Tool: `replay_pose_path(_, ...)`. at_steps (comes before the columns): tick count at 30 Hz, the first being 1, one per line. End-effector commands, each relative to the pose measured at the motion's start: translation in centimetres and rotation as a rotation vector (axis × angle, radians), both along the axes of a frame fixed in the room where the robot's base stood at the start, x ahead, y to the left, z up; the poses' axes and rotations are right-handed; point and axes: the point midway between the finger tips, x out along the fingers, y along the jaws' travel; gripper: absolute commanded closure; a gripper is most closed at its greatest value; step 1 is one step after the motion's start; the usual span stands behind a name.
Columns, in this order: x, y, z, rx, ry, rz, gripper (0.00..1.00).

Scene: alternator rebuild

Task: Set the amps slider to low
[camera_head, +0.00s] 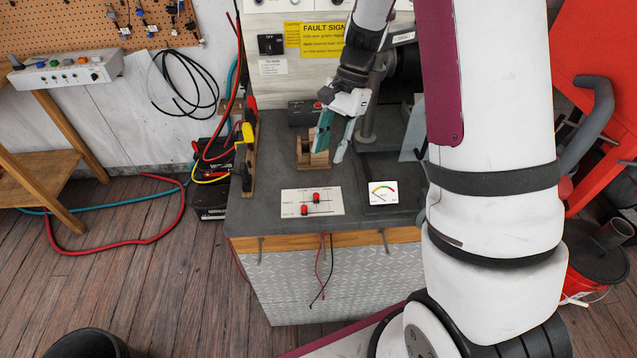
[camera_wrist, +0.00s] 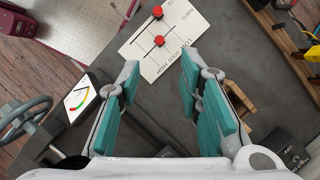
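The white slider panel (camera_head: 332,207) lies on the front part of the dark bench top. It has two slots, each with a red knob: one farther back (camera_head: 316,196) and one nearer the front edge, a bit left (camera_head: 304,210). In the wrist view the panel (camera_wrist: 131,49) is at the top, its knobs (camera_wrist: 159,40) and (camera_wrist: 157,11) clear.
A needle gauge (camera_head: 383,193) stands right of the panel. A wooden block (camera_head: 304,153) is beside my gripper, toward the back. A wooden rack with red and yellow clamps (camera_head: 246,160) lines the left bench edge. The bench top between gripper and panel is clear.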

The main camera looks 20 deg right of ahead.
Motion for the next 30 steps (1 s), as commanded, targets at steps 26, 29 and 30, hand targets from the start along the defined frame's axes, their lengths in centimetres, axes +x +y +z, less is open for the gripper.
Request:
replay_pose_path(26, -1.9, 3.7, -10.0, 0.0, 0.0, 0.002, 0.67)
replay_pose_path(29, -1.9, 3.7, -10.0, 0.0, 0.0, 0.002, 0.67)
replay_pose_path(30, -1.9, 3.7, -10.0, 0.0, 0.0, 0.002, 0.67)
